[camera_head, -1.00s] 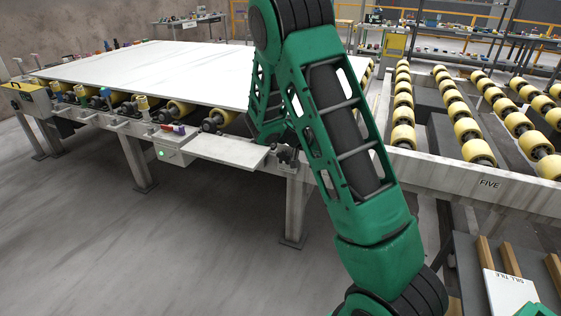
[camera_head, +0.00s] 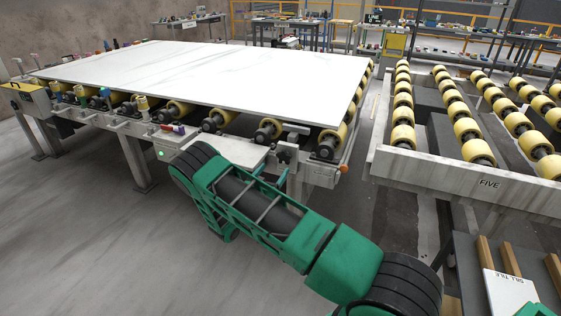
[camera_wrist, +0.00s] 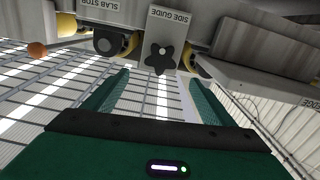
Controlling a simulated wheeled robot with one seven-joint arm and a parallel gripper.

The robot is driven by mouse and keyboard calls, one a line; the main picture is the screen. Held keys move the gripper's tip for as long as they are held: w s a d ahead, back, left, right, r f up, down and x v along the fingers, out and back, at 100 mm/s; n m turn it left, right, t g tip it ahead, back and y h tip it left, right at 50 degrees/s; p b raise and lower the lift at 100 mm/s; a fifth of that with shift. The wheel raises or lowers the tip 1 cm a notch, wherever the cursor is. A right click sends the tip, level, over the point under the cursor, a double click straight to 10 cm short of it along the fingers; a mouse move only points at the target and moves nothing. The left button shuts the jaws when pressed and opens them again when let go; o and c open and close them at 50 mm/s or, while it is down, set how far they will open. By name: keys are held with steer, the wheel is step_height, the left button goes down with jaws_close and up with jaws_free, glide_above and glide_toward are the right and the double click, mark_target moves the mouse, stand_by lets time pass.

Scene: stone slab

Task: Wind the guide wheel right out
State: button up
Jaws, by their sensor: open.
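The guide wheel (camera_wrist: 162,58) is a dark star-shaped knob on a grey plate (camera_wrist: 172,30) lettered SIDE GUIDE, which appears upside down in the wrist view. My gripper (camera_wrist: 158,80) is open, its two green fingers apart and pointing toward the wheel. The wheel shows between and beyond the fingertips, with nothing visible in the grip. In the head view the side guide's dark fitting (camera_head: 286,153) stands at the table's near edge, below the white slab (camera_head: 215,75).
An orange ball knob (camera_wrist: 37,50) and a SLAB STOP label (camera_wrist: 101,5) lie left of the wheel in the wrist view. A grey part lettered EDGE (camera_wrist: 290,95) is at right. A roller conveyor marked FIVE (camera_head: 490,184) stands right of the slab table. Floor at left is clear.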

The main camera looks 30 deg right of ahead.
mark_target(283, 156)
steer(key=x, duration=1)
steer(key=shift+w+d, duration=0.25)
steer(key=shift+c, duration=0.7)
steer(key=c, duration=0.9)
steer(key=shift+a, duration=0.2)
steer(key=shift+d, duration=0.1)
